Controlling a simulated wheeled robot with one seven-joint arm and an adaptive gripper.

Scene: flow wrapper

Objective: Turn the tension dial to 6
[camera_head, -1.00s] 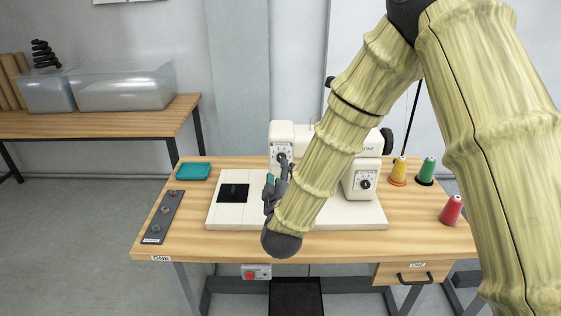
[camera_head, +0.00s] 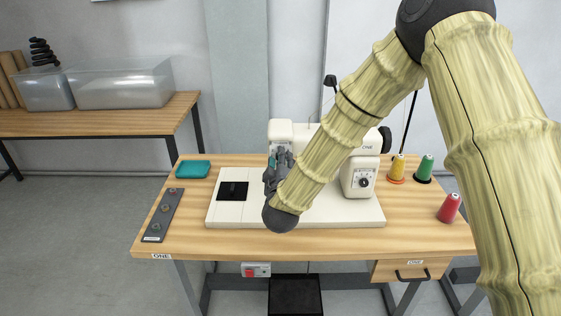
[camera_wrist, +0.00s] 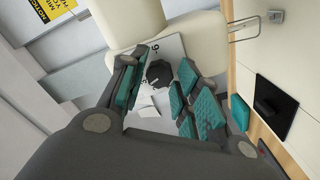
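The tension dial (camera_wrist: 158,73) is a dark, many-sided knob on a white plate with printed numerals on the sewing machine's head. In the wrist view it shows between my two fingers, with a gap on each side. I cannot tell how far it sits beyond the fingertips, or its setting. My gripper (camera_wrist: 164,60) is open, with teal pads, and holds nothing. In the head view my gripper (camera_head: 277,165) is in front of the machine's head and hides the dial. The white sewing machine (camera_head: 281,130) stands on a wooden table.
A second dial (camera_head: 363,182) is on the machine's right pillar. Yellow (camera_head: 397,168), green (camera_head: 425,167) and red (camera_head: 449,207) thread spools stand at the right. A teal box (camera_head: 193,169) and a grey strip with knobs (camera_head: 162,215) lie at the left.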

